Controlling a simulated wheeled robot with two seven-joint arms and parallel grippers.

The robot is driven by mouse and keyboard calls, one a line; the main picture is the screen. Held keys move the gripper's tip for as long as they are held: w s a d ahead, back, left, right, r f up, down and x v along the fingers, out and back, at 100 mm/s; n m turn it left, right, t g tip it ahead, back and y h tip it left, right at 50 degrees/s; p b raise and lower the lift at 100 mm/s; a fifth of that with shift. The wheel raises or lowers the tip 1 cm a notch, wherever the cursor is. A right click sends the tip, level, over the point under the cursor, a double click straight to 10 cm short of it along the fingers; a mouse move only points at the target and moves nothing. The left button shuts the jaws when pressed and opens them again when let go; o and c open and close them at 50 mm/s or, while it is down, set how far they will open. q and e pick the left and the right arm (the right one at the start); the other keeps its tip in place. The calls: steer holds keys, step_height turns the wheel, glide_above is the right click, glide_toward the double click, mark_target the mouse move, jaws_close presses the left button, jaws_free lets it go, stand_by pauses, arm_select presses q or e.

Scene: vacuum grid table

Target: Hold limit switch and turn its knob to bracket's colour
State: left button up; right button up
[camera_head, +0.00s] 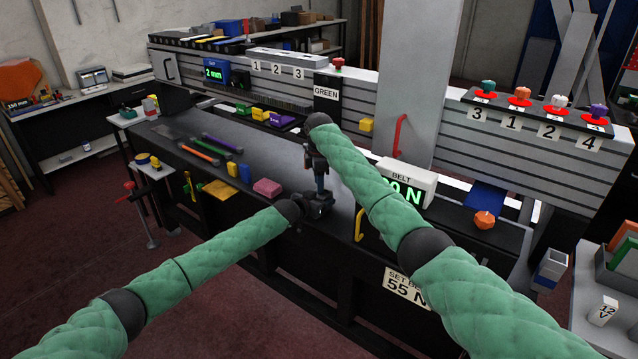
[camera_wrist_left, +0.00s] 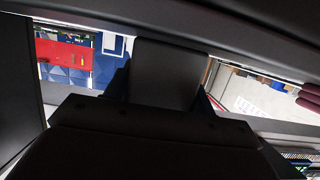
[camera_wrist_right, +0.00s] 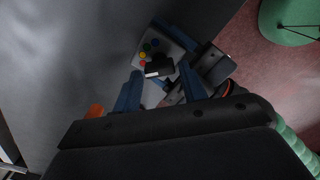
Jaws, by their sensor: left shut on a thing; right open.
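The limit switch (camera_wrist_right: 170,42) is a pale box with several coloured dots, including blue, green, yellow and red, in the right wrist view. Its black knob (camera_wrist_right: 160,66) has a white mark. My left gripper (camera_head: 318,206) is shut on the switch above the table's front edge; a grey block (camera_wrist_left: 165,75) fills the left wrist view's middle. My right gripper (camera_head: 316,168) is directly above. Its open blue fingers (camera_wrist_right: 160,88) point at the switch, with the knob between and just beyond their tips; contact is unclear. I cannot tell which thing is the bracket.
A black sign (camera_head: 326,94) reads GREEN. Coloured rods and blocks lie on the table (camera_head: 175,135) at left. A belt display (camera_head: 407,185) stands right of the grippers. An orange piece (camera_head: 485,220) lies farther right.

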steer(key=shift+f, duration=0.4)
steer(key=shift+c, duration=0.2)
steer(key=c, duration=0.7)
steer(key=shift+o, duration=0.2)
steer(key=m, duration=0.5)
steer(key=shift+w+m, duration=0.15)
steer(key=shift+m, duration=0.25)
arm_select(q)
steer(key=shift+s+d+f, duration=0.1)
arm_select(e)
steer(key=m, duration=0.5)
steer(key=shift+w+d+r+m, duration=0.1)
steer(key=shift+w+d+m, duration=0.05)
steer(key=shift+m, duration=0.25)
